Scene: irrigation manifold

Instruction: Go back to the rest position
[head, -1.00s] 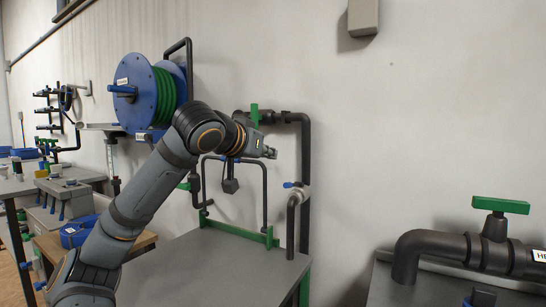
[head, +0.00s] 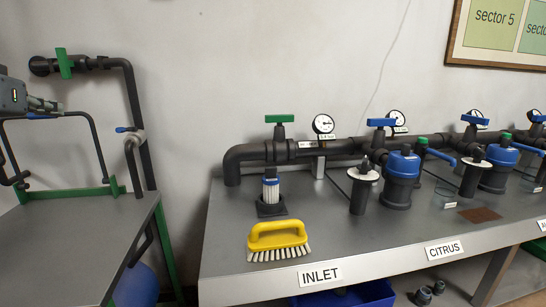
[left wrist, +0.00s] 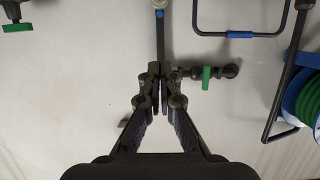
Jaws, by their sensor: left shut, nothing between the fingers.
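My left gripper (head: 46,104) is at the left edge of the head view, in the air in front of the wall and the pipework over the left grey bench. Only its front part shows there. In the left wrist view its fingers (left wrist: 160,72) are closed together with nothing between them. Behind them are the pale wall, a dark pipe and a green valve handle (left wrist: 206,77). My right gripper is in neither view.
The left bench (head: 75,240) has a dark pipe frame with a green valve handle (head: 63,63). To the right, the manifold table (head: 235,270) carries pipes, gauges, blue filters (head: 401,180) and a yellow brush (head: 278,237). The hose reel (left wrist: 305,105) shows at the wrist view's right.

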